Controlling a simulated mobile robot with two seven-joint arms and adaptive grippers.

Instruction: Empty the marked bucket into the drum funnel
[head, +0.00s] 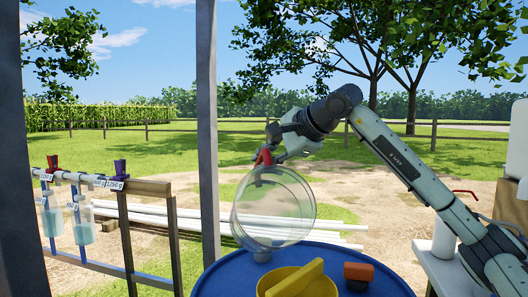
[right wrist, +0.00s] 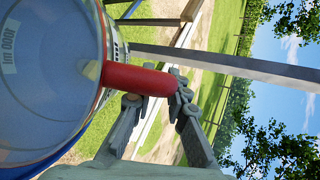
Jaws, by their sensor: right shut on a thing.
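The marked bucket is a clear round vessel (head: 270,212) with a red handle (head: 264,157), held in the air over the back left of the blue drum. It is tilted, and I cannot tell how much liquid is in it. In the right wrist view the bucket (right wrist: 45,75) fills the left side and bears a "1000 ml" label. My right gripper (head: 272,148) is shut on its red handle (right wrist: 140,78). The yellow funnel (head: 295,280) sits on the drum (head: 225,283), below and right of the bucket, cut by the lower edge. My left gripper is not in view.
An orange-red block (head: 358,272) is on the drum right of the funnel. At left, a wooden rack (head: 150,187) holds hanging containers with red and purple tops. A grey post (head: 207,130) stands left of the bucket. White pipes (head: 190,222) lie behind.

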